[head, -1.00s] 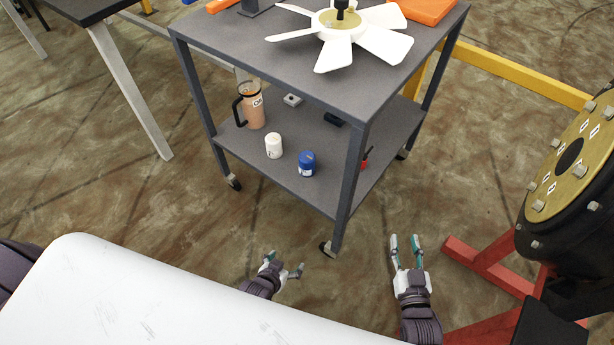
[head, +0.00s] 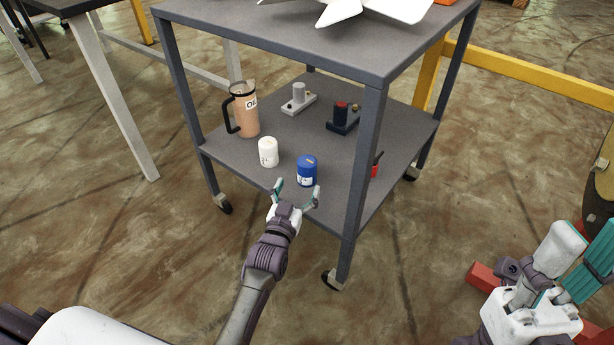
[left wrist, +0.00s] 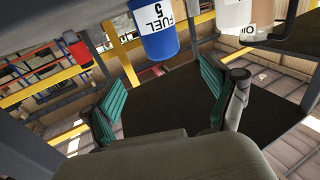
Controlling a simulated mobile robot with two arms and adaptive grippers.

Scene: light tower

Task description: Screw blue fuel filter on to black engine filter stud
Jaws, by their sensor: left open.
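The blue fuel filter (head: 307,172) stands upright near the front edge of the cart's lower shelf. In the left wrist view the filter (left wrist: 155,30) shows upside down at the top, labelled "FUEL 5". My left gripper (head: 298,190) is open and empty just in front of the filter, with its fingers spread; its pads also show in the left wrist view (left wrist: 158,88). A dark block with a red-topped dark cylinder (head: 342,118) stands further back on the shelf; I cannot make out a bare stud on it. My right gripper (head: 586,242) is at lower right, empty, its fingers apart.
A white filter (head: 268,152) stands left of the blue one. An oil jug (head: 245,112) and a grey block with a cylinder (head: 298,99) are behind. A red object (head: 375,168) is beyond the front post (head: 360,170). The cart's top (head: 310,35) overhangs the shelf.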

